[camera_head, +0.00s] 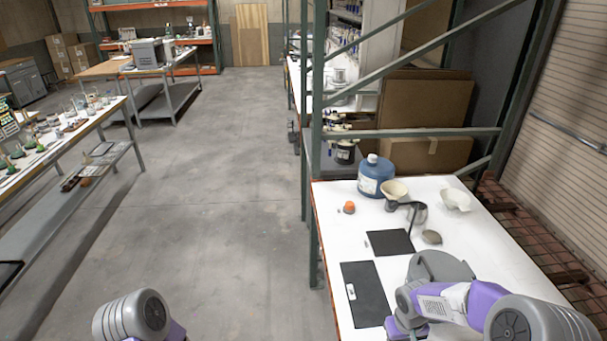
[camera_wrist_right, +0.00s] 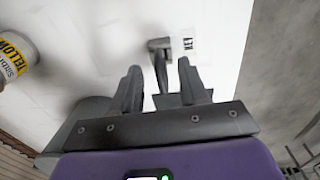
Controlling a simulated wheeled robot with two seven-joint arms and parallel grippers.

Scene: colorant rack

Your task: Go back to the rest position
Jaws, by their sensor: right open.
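My right arm reaches in from the lower right of the head view, over the white table (camera_head: 470,225). No held thing is seen.
A can labelled yellow (camera_wrist_right: 15,60) stands left in the wrist view. On the table are a blue jug (camera_head: 375,178), bowls (camera_head: 395,189), an orange-topped item (camera_head: 349,207) and black mats (camera_head: 367,293). A green rack post (camera_head: 313,150) rises at the table's left. The floor (camera_head: 215,200) is clear.

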